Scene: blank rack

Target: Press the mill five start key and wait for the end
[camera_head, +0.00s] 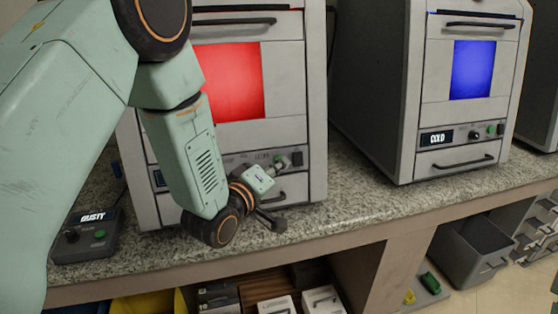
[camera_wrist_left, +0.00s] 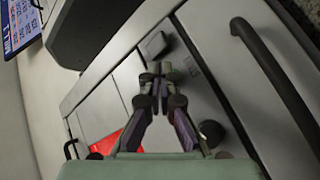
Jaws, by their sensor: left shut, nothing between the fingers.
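A grey machine with a red lit window (camera_head: 235,82) stands on the counter in the head view. Its lower control panel (camera_head: 238,160) has a black switch (camera_head: 297,159) at the right end. My left gripper (camera_head: 284,162) is shut and empty, its tips at this panel, just left of the switch. In the left wrist view the shut fingertips (camera_wrist_left: 158,68) point at the panel close to a black square switch (camera_wrist_left: 153,44). I cannot tell whether they touch it. My arm hides much of the panel and its display.
A second machine with a blue window (camera_head: 472,70) stands to the right, its display (camera_head: 437,138) reading COLD. A small control box (camera_head: 88,238) marked DUSTY sits at the left. The drawer handle (camera_wrist_left: 268,65) lies close to my left gripper. Grey bins (camera_head: 470,252) stand below the counter.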

